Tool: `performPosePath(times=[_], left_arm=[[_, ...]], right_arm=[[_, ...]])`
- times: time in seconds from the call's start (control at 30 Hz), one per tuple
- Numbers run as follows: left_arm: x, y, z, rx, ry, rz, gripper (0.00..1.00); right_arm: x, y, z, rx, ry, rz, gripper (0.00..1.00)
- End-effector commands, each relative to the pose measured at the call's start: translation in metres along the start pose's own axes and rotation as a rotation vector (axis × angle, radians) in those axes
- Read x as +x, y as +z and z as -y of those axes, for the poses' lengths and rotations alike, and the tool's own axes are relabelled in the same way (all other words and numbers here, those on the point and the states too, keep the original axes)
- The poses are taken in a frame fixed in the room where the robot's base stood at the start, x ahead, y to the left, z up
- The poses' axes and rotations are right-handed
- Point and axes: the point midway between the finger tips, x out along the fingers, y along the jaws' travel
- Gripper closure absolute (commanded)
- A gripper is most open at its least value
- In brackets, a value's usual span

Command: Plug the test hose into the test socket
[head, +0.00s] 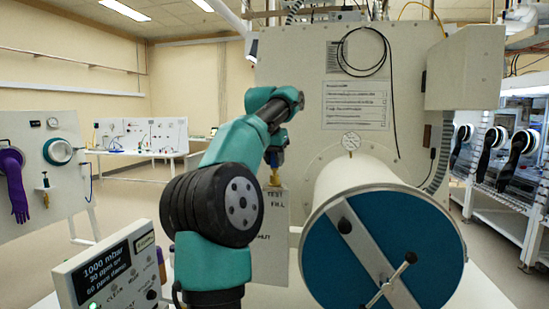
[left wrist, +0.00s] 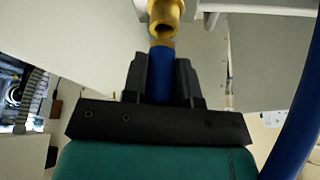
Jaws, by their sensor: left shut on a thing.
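The test hose (left wrist: 160,85) is blue with a brass end. My left gripper (left wrist: 161,78) is shut on it just behind that end. A brass socket (left wrist: 165,12) with a dark round opening stands straight ahead of the hose tip in the left wrist view. The tip is close to the opening and roughly in line; I cannot tell if they touch. In the head view my left gripper (head: 275,156) is small and partly hidden by my arm, above brass (head: 275,179) at a panel (head: 270,226) marked TEST and FILL. My right gripper is out of view.
A white cylinder with a blue door (head: 420,262) and handle stands right of the panel. A display box (head: 107,268) is at the lower left. A glove panel (head: 40,185) stands at the far left. Blue hose (left wrist: 300,115) curves along the right of the left wrist view.

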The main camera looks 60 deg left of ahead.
Motion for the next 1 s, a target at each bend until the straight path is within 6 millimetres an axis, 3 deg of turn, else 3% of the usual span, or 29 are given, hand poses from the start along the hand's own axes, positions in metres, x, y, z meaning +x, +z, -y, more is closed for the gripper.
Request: performPosePath(times=[0.87, 0.9, 1.0], left_arm=[[0.015, 0.007, 0.0, 0.0, 0.0, 0.001, 1.0], [0.016, 0.007, 0.0, 0.0, 0.0, 0.001, 0.71], [0.016, 0.007, 0.0, 0.0, 0.0, 0.001, 0.62]], right_arm=[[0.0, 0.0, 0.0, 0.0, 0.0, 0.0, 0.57], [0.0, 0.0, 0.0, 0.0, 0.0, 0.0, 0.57], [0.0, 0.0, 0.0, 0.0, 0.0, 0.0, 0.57]])
